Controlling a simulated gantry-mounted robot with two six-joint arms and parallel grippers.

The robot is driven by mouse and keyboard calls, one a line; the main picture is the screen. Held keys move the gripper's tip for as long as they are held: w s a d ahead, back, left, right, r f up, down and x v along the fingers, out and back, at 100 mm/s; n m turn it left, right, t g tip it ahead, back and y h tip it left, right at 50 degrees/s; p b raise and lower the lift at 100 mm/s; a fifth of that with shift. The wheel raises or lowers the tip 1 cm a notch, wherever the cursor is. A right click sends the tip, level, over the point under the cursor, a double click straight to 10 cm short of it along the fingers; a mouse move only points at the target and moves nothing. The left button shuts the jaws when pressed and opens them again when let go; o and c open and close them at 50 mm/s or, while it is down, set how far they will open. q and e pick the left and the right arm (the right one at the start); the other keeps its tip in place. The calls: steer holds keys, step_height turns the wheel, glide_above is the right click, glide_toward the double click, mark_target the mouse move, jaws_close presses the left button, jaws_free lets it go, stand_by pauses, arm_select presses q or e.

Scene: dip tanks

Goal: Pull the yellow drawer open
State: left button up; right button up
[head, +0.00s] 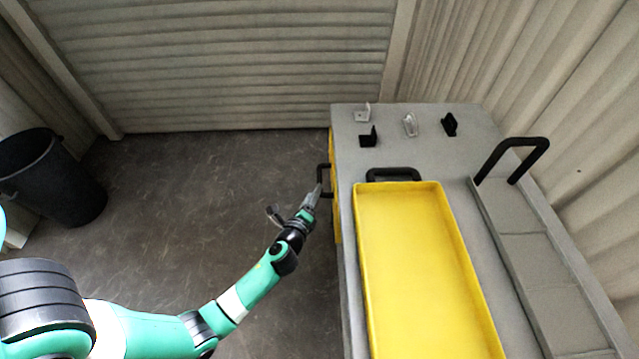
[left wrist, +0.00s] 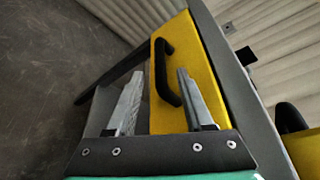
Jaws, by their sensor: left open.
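The yellow drawer front (head: 337,222) shows as a thin strip on the left side of the grey bench. It fills more of the left wrist view (left wrist: 212,75). Its black bar handle (head: 322,180) sticks out to the left, and it also shows in the left wrist view (left wrist: 160,72). The drawer looks closed. My left gripper (head: 312,194) is open beside the handle. In the left wrist view, the handle appears between my two fingertips (left wrist: 160,80). I cannot tell whether either finger touches it. My right gripper is not in view.
The grey bench (head: 346,230) carries a yellow tray (head: 420,270), a grey tray with a black handle (head: 515,215), and several small brackets (head: 410,125). A black bin (head: 50,180) stands at the far left. The floor (head: 200,200) left of the bench is clear.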

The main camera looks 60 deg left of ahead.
mark_target(320, 179)
arm_select(q)
steer(key=b+x, duration=0.2)
steer(key=x, duration=0.4)
steer(key=shift+w+a+f, duration=0.15)
steer(key=shift+w+a, duration=0.3)
steer(key=shift+a, duration=0.05)
jaws_close()
stand_by(0.8)
